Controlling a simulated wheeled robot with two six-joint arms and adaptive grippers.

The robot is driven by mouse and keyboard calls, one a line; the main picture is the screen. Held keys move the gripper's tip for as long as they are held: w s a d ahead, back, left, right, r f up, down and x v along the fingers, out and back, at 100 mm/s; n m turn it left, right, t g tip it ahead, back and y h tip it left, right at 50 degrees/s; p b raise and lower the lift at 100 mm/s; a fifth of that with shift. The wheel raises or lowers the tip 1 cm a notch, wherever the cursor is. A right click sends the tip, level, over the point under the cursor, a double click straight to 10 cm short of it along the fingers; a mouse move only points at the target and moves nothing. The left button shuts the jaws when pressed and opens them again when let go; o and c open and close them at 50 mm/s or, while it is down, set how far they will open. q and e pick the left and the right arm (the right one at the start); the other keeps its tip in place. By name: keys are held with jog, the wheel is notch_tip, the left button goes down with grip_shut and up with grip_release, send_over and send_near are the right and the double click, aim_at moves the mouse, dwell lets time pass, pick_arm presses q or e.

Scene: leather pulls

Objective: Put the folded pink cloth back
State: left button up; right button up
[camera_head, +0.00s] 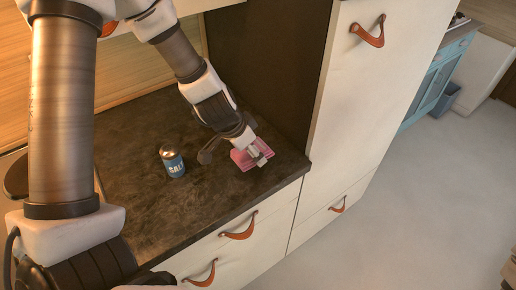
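The folded pink cloth (240,160) lies on the dark countertop near its front right corner, close to the tall white cabinet. My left gripper (260,157) reaches down from the upper left, with its fingertips at the cloth and covering part of it. The view is too small to tell whether the fingers are open or shut on the cloth. My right gripper is not in view.
A blue salt tin (173,162) stands upright on the countertop (185,205), left of the cloth. White drawers (270,225) with leather pulls are below, and a tall white cabinet (350,110) rises at the right. The countertop's front is clear.

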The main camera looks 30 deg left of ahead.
pick_arm(q)
jog(key=f, duration=0.2)
jog(key=f+b, duration=0.1)
jog(key=f, duration=0.1)
jog(key=shift+w+a+b, duration=0.1)
jog(key=shift+w+b, duration=0.1)
jog(key=shift+b, duration=0.1)
jog(key=shift+r, duration=0.15)
jog(key=shift+c, duration=1.1)
jog(key=shift+s+r, duration=0.15)
jog(key=shift+f, duration=0.2)
jog(key=o, duration=1.2)
jog(key=shift+o, duration=0.6)
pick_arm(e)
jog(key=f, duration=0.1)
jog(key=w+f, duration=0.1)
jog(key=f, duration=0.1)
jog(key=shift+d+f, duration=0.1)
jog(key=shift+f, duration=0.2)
